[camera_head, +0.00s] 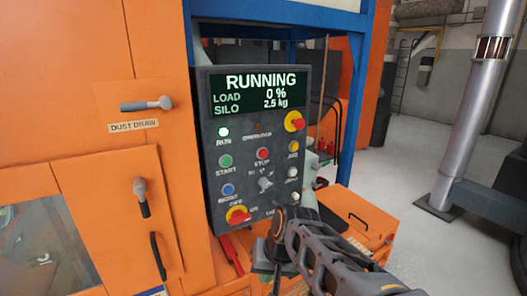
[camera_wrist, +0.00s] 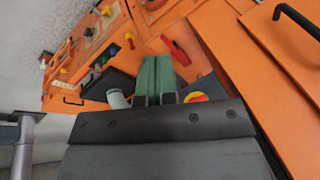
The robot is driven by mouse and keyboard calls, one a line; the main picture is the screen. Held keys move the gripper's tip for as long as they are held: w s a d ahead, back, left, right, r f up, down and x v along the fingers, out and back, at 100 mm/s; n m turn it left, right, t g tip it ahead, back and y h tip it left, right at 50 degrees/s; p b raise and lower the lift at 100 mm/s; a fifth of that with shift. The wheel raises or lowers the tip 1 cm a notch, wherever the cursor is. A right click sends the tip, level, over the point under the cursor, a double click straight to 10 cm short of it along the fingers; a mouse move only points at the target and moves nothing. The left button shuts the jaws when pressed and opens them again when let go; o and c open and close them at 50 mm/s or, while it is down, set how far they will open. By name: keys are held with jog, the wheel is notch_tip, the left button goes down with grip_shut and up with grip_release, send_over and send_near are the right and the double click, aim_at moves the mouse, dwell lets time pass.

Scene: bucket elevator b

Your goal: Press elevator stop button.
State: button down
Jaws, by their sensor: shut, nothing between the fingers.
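The dark control panel (camera_head: 255,140) faces me in the head view, and its screen reads RUNNING, LOAD 0 %, SILO 2.5 kg. The red stop button (camera_head: 262,153), labelled STOP, is near the panel's middle, right of the green START button (camera_head: 225,161). It is unobstructed. My arm comes in from the lower right and overlaps the panel's bottom right corner, below the stop button and apart from it. My gripper (camera_wrist: 157,75) shows in the wrist view with its green fingers together and empty. I cannot make out the stop button in the wrist view.
A red-and-yellow knob (camera_head: 294,121) is at the panel's upper right, and another (camera_head: 237,215) at its bottom. Orange cabinet doors (camera_head: 95,120) with handles stand left. An orange box (camera_head: 355,220) is at right. A grey pipe (camera_head: 475,110) rises from open floor farther right.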

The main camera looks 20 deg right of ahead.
aim_at(263, 154)
jog(key=w+d+r+m+t+y+p, duration=0.2)
jog(key=w+d+r+m+t+y, duration=0.1)
jog(key=r, duration=0.6)
jog(key=w+d+r+m+t+y+p, duration=0.1)
jog(key=w+d+r+m+y, duration=0.3)
jog(key=w+d+r, duration=0.4)
jog(key=shift+w+d+r+m+t+p, duration=0.2)
jog(key=shift+w+r+m+t+p, duration=0.2)
jog(key=shift+w+m+t, duration=0.55)
jog(key=shift+w+a+p, duration=0.2)
jog(key=shift+w+p, duration=0.35)
jog(key=shift+w, duration=0.9)
jog(key=shift+w+a+p, duration=0.15)
jog(key=shift+w+p, duration=0.35)
jog(key=shift+w, duration=0.95)
jog(key=shift+w+a+p, duration=0.2)
jog(key=shift+w+p, duration=0.35)
jog(key=shift+w, duration=0.9)
jog(key=shift+w, duration=0.2)
jog(key=shift+w, duration=0.25)
